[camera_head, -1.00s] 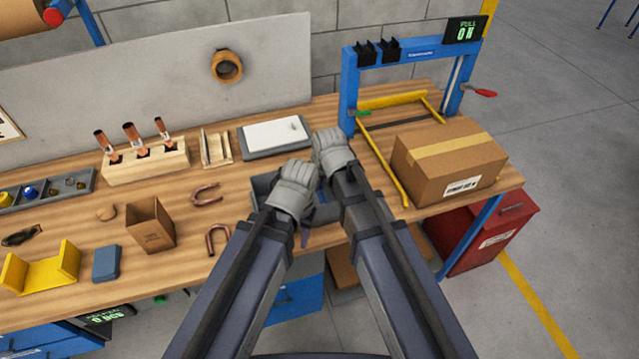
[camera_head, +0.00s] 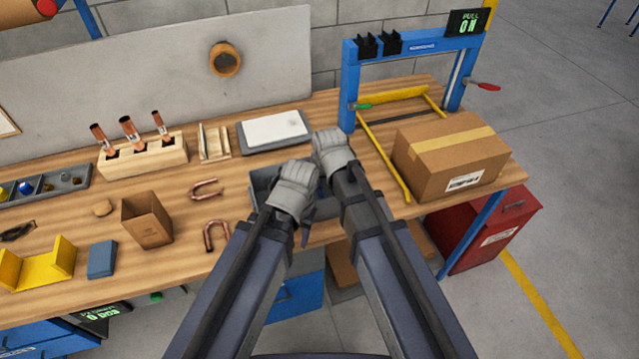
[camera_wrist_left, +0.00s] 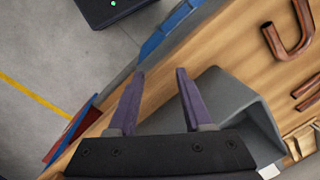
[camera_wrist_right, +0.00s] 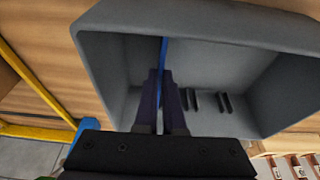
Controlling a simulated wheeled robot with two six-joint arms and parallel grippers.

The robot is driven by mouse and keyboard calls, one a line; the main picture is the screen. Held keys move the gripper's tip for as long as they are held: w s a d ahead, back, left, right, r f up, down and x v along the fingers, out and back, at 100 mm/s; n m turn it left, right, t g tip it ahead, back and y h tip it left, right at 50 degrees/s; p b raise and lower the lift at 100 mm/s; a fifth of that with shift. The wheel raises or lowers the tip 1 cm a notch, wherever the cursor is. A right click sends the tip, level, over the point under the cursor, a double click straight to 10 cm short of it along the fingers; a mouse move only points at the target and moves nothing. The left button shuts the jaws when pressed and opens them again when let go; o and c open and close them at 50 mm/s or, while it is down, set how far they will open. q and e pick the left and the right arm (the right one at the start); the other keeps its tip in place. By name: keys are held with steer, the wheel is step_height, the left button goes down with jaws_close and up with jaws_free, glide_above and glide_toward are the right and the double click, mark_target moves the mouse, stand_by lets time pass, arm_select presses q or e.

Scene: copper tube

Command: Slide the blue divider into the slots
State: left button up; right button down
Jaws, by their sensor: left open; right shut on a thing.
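The grey bin (camera_wrist_right: 110,60) stands at the bench's front edge and is partly hidden by my arms in the head view (camera_head: 262,184). My right gripper (camera_wrist_right: 162,72) is inside the bin's opening, shut on the thin blue divider (camera_wrist_right: 164,52), which shows edge-on between the fingers. Dark ribs (camera_wrist_right: 208,102) show on the bin's inner wall to the right of the divider. Whether the divider sits in a slot is hidden by the fingers. My left gripper (camera_wrist_left: 160,78) is open and empty beside the bin's outer wall (camera_wrist_left: 222,95), at the bench edge.
Two copper U-bends (camera_head: 206,188) (camera_head: 215,236) lie left of the bin. A tablet (camera_head: 273,131) lies behind it. A cardboard box (camera_head: 450,160) and a yellow-and-blue frame (camera_head: 380,160) stand to the right. An open brown box (camera_head: 147,222) stands on the left.

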mark_target(322, 194)
steer(key=shift+f, duration=0.2)
steer(key=c, duration=0.9)
jaws_free()
steer(key=shift+c, duration=0.2)
steer(key=shift+r, duration=0.1)
steer(key=p+v, duration=0.7)
steer(key=shift+s+d+r, duration=0.1)
steer(key=shift+s+r, duration=0.05)
steer(key=shift+r, duration=0.2)
